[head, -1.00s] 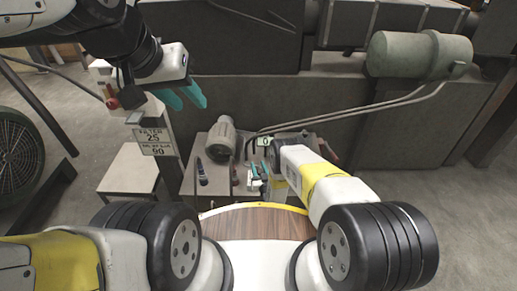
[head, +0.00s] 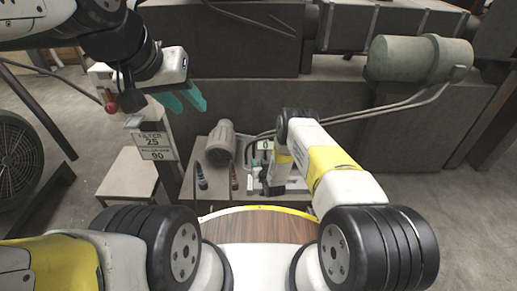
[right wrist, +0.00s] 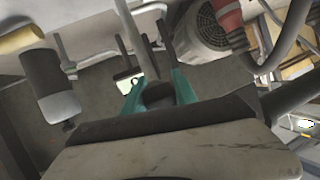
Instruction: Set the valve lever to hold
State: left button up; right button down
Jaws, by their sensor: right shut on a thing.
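In the right wrist view, the teal fingers of my right gripper (right wrist: 158,90) are closed around a dark grip. It looks like the end of the valve lever (right wrist: 158,94), with a grey rod running up from near it. In the head view my right wrist is over the bench and hides the fingers and lever. A small white-green plate (right wrist: 130,77) shows beside the left finger; its marking is unreadable. I cannot tell the lever's setting. My left gripper (head: 184,99) is raised at upper left, fingers apart and empty, away from the bench.
A grey ribbed motor (head: 222,143) stands on the bench, left of my right gripper. A post carries a sign (head: 153,146) reading "FILTER 25" and "90". Hoses run right from the bench to a large green-grey tank (head: 419,56). Dark machinery closes off the back.

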jog(key=shift+w+f, duration=0.15)
jog(key=shift+w, duration=0.8)
jog(key=c, duration=1)
grip_release()
jog(key=shift+f, duration=0.1)
jog(key=shift+c, duration=0.2)
jog(key=shift+o, duration=0.2)
jog(key=v, duration=0.7)
jog(key=shift+s+r, duration=0.25)
jog(key=shift+s, duration=0.05)
